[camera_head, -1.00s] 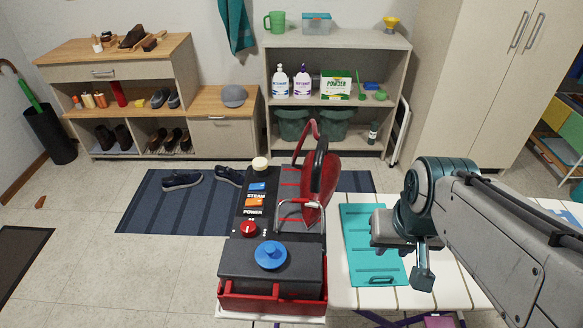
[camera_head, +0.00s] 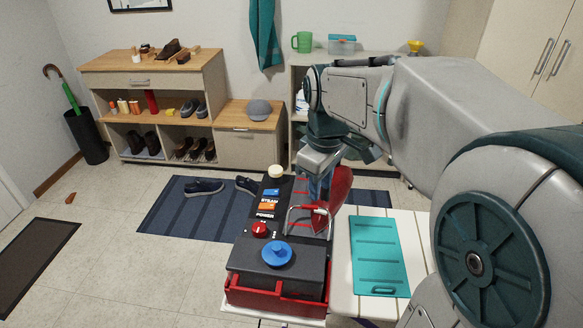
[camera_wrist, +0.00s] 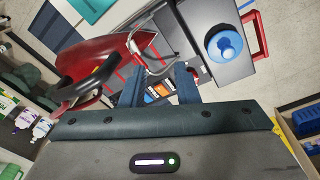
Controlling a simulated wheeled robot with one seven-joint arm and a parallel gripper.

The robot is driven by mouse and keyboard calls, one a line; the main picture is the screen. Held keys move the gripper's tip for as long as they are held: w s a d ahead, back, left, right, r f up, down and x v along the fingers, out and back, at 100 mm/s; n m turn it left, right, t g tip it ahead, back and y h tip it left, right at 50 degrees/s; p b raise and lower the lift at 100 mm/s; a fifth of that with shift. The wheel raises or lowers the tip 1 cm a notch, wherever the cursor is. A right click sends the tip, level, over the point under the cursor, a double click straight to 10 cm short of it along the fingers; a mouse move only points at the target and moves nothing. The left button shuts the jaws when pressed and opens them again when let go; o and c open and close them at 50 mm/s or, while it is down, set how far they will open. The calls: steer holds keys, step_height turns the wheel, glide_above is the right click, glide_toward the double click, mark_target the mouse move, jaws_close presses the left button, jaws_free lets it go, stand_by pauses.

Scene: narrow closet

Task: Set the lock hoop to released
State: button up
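The lock hoop (camera_head: 290,222) is a thin silver metal loop on the steam iron station (camera_head: 245,257), standing up beside the red iron (camera_head: 340,187). It also shows in the wrist view (camera_wrist: 149,62), just beyond my fingertips. My gripper (camera_head: 318,188) is above the station, behind the hoop in the head view, and hides part of the iron. In the wrist view my gripper (camera_wrist: 160,80) has its two fingers apart, with the station's orange and blue buttons visible between them. I see nothing held. I cannot tell whether a finger touches the hoop.
The station has a blue cap (camera_head: 277,253) and a red knob (camera_head: 260,229). A teal mat (camera_head: 378,255) lies on the white ironing board (camera_head: 341,280). Shelves and a shoe cabinet (camera_head: 150,80) stand at the back.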

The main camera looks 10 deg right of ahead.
steer(key=w+r+n+g, duration=0.1)
steer(key=w+r+n, duration=0.1)
steer(key=w+n, duration=0.5)
steer(key=shift+m, duration=0.7)
steer(key=f, duration=1.4)
steer(key=shift+w+d, duration=0.25)
steer(key=shift+d, duration=0.15)
jaws_close()
